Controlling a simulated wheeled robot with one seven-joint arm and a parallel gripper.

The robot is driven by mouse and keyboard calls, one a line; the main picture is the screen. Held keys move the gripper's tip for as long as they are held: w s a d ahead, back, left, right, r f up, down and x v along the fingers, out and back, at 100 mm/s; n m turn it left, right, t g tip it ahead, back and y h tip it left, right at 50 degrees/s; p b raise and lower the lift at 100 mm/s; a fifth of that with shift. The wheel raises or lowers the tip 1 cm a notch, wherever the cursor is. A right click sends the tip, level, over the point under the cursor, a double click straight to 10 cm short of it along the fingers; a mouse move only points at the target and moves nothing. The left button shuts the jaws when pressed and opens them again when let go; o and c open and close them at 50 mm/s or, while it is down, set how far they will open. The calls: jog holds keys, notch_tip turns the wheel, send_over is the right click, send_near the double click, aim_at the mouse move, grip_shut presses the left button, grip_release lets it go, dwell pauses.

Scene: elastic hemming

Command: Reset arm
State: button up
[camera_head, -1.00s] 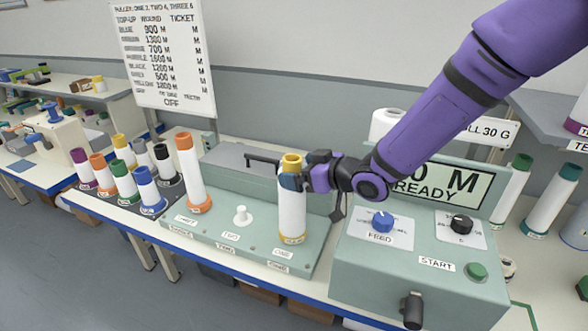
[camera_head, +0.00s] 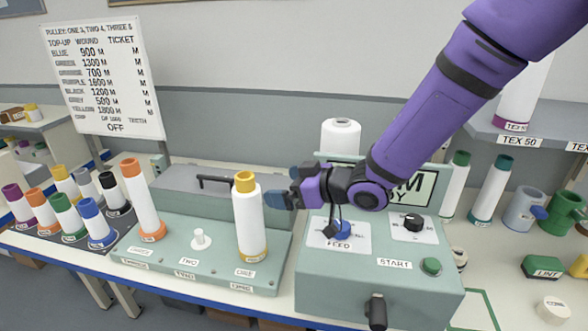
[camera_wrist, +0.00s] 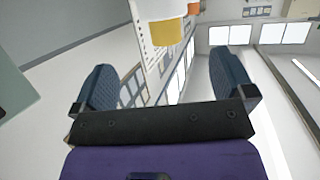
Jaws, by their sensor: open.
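My purple arm reaches in from the upper right in the head view. My gripper (camera_head: 280,200) is open and empty, just right of the yellow-ended white tube (camera_head: 250,218). That tube stands upright on the peg plate near the label ONE, apart from the fingers. In the wrist view my gripper (camera_wrist: 160,85) shows its two dark blue fingers spread wide, with nothing between them. The yellow end of a tube (camera_wrist: 166,42) shows beyond them. An orange-ended tube (camera_head: 142,200) stands at the left of the plate. The small white peg at TWO (camera_head: 200,238) is bare.
The green winder box (camera_head: 380,270) with FEED and START controls stands below and right of my gripper. Several coloured tubes (camera_head: 63,215) stand at the left. A white cone (camera_head: 340,140) is behind the box. A shelf (camera_head: 530,140) is at the right.

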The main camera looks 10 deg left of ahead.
jog(key=d+r+m+t+h, duration=0.2)
jog(key=d+r+m+h, duration=0.3)
jog(key=d, duration=0.8)
jog(key=d+r+m+t+h, duration=0.3)
jog(key=d+r+h, duration=0.4)
jog(key=d, duration=0.6)
jog(key=s+d+r+m+g, duration=0.1)
jog(key=s+d+m, duration=0.1)
jog(key=s+d, duration=0.2)
jog(key=s+d+r+m+g+h, duration=0.1)
jog(key=s+d, duration=0.3)
jog(key=s, duration=0.7)
jog(key=s+d+r+m+g, duration=0.2)
jog(key=s+d+m, duration=0.1)
jog(key=s, duration=0.4)
jog(key=shift+s+d+r+g+h, duration=0.15)
jog(key=shift+s+d+g+h, duration=0.2)
jog(key=shift+d, duration=0.5)
jog(key=shift+w, duration=0.15)
